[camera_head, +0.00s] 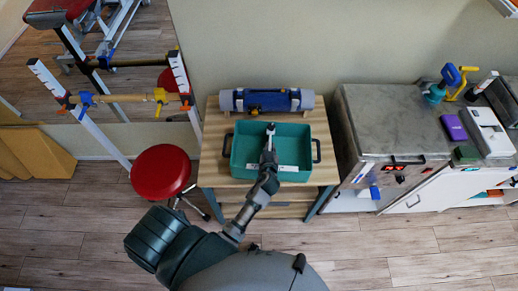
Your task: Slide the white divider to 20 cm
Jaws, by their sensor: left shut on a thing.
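A teal open tray (239,153) with black side handles stands on a wooden table. My left gripper (270,136) reaches over the tray from the front, its tips toward the tray's back wall. It is shut on a small pale piece at the fingertips, which looks like part of the white divider (271,126). The gripper and forearm hide most of the tray's middle, so the divider's full shape and position cannot be made out. A white strip (288,168) shows low at the tray's front; no scale marks are readable. My right gripper is not in view.
A blue and grey roll (292,100) lies behind the tray on the wooden table (210,172). A red stool (161,172) stands close on the left. A grey-topped cabinet (383,120) with several items stands on the right. Open floor lies in front.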

